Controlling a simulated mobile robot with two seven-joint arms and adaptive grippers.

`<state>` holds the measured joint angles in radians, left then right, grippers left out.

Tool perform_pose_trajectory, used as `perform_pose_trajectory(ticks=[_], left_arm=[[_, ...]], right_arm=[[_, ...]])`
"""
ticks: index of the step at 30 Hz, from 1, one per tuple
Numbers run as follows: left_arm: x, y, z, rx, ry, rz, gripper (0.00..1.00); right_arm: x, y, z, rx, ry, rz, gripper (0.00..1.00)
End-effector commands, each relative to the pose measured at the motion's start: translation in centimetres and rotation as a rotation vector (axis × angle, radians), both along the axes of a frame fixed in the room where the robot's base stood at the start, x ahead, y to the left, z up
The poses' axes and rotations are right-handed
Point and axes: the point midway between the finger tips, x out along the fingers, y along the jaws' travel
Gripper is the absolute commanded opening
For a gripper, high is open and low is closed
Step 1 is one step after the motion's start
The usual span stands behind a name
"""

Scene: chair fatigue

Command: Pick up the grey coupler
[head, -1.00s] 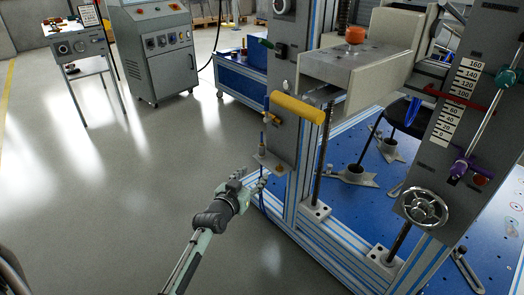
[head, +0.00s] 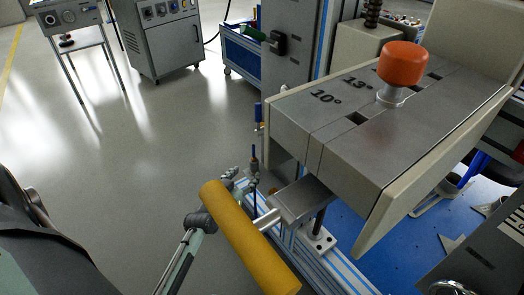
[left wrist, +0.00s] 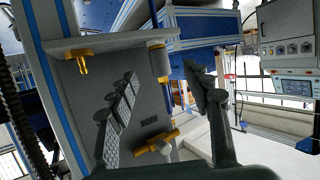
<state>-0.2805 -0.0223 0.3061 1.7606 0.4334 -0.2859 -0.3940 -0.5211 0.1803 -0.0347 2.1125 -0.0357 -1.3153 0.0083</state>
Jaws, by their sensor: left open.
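My left gripper (head: 240,180) is low at the centre of the head view, beside a small upright fitting with a blue tip. Its wrist is partly hidden by a yellow handle. In the left wrist view the gripper (left wrist: 161,80) is open and empty, its two dark ribbed fingers well apart. A grey cylinder with brass-coloured ends (left wrist: 159,62), which looks like the grey coupler, sits at the end of a grey bracket, just beyond the fingertips and between them in the picture. I see no contact. My right gripper is not in view.
The yellow handle (head: 245,235) juts out close above my left wrist. A large grey block with an orange knob (head: 403,64) overhangs on the right. Brass-coloured fittings (left wrist: 82,58) and a yellow-handled valve (left wrist: 155,142) are near the fingers. The floor at left is open.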

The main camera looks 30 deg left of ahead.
Motion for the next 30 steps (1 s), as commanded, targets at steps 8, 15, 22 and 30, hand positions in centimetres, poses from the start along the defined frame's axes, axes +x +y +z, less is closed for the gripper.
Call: perform_pose_trajectory(ticks=[8,15,22,30], left_arm=[[2.5,0.5,-0.9,0.0,-0.001,0.0,0.5],[5.7,1.0,-1.9,-0.001,-0.002,-0.001,0.5],[7.3,1.3,-2.6,0.0,-0.001,0.0,0.5],[7.2,1.3,-2.6,0.0,0.0,0.0,0.39]], right_arm=[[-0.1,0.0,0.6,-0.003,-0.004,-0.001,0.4],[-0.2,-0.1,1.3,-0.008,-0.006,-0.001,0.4],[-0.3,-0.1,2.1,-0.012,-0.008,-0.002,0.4],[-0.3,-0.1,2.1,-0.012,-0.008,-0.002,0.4]])
